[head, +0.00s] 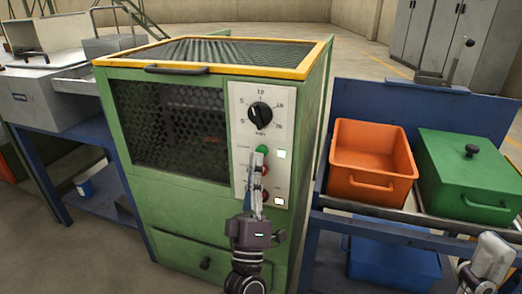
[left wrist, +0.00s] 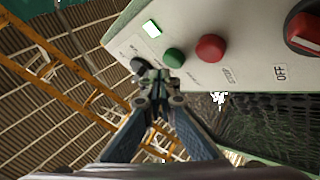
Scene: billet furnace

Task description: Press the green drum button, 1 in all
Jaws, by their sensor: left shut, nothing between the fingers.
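The green drum button (head: 263,150) is on the white control panel (head: 240,100) of the green furnace, under the black dial (head: 260,113). In the left wrist view the green button (left wrist: 174,57) sits between a red button (left wrist: 210,48) and the dial (left wrist: 137,66). My left gripper (head: 257,157) is shut and empty, its fingertips pointing at the panel. The fingertips (left wrist: 155,82) appear just beside the green button in the left wrist view; I cannot tell whether they touch the panel. In the head view they partly cover the controls below the green button.
A lit lamp (head: 281,154) is beside the green button. A red OFF switch (left wrist: 305,32) is lower on the panel. A handle (head: 176,69) juts from the furnace top. An orange bin (head: 372,160) and a lidded green bin (head: 470,175) stand to the right.

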